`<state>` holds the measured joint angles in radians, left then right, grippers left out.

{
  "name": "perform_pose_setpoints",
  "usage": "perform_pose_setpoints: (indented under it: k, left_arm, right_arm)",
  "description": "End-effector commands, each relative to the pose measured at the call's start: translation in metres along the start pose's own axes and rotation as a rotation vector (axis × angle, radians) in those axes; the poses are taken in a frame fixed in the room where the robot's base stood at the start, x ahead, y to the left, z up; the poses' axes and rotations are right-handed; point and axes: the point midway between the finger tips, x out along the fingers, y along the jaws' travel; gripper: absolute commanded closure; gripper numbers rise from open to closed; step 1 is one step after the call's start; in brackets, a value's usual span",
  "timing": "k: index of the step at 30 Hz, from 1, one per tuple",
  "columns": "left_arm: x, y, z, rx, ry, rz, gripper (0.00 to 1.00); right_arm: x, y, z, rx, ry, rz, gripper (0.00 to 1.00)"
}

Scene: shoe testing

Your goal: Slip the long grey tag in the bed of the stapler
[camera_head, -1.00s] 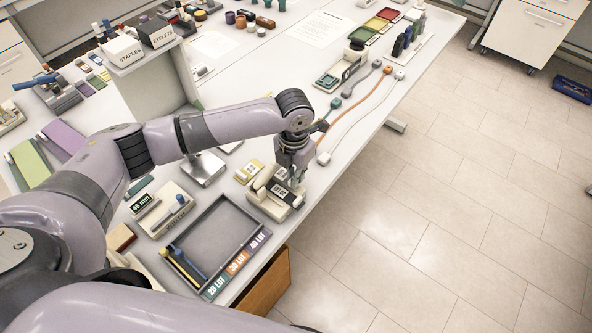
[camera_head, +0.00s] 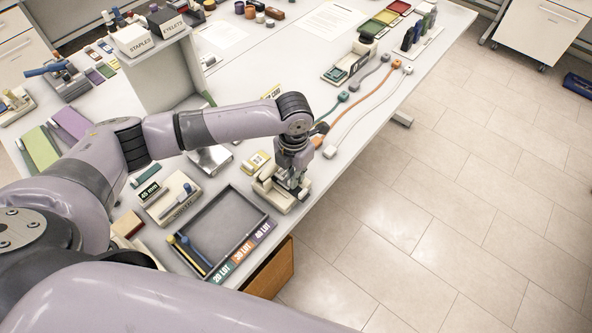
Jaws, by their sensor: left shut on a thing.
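A cream bench device that looks like the stapler (camera_head: 266,188) stands at the table's front edge, right of the dark tray. My left gripper (camera_head: 297,190) is low over its right part, pointing down, and covers much of it. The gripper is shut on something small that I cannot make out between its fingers. I cannot pick out the long grey tag for certain, and the stapler's bed is mostly hidden. My right gripper is not in view.
The dark tray (camera_head: 189,220) holds blue and yellow slim tools. A cream device (camera_head: 165,197) with a "45 mm" label stands behind it. Grey, orange and white cables (camera_head: 366,104) lie to the right. A yellow-labelled block (camera_head: 256,161) is close behind the gripper.

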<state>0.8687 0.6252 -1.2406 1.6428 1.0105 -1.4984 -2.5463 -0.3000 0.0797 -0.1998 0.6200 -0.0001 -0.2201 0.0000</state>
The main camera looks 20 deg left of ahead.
Motion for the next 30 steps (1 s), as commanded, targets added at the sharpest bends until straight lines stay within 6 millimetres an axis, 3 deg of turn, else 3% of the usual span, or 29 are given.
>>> perform_pose_setpoints:
  k: [17, 18, 27, 30]
  left_arm:
    - [0.003, 0.0, -0.014, 0.0, 0.001, -0.001, 1.0]
    - [0.004, 0.0, -0.014, 0.0, 0.001, -0.001, 0.89]
    - [0.004, 0.0, -0.013, 0.0, 0.0, -0.001, 0.69]
    - [0.004, 0.0, -0.013, 0.0, 0.0, -0.001, 0.68]
  right_arm:
    - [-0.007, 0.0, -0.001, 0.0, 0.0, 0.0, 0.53]
    - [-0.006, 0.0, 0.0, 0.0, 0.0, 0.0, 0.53]
    - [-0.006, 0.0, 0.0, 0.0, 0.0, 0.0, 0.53]
    - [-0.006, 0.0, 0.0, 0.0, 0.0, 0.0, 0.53]
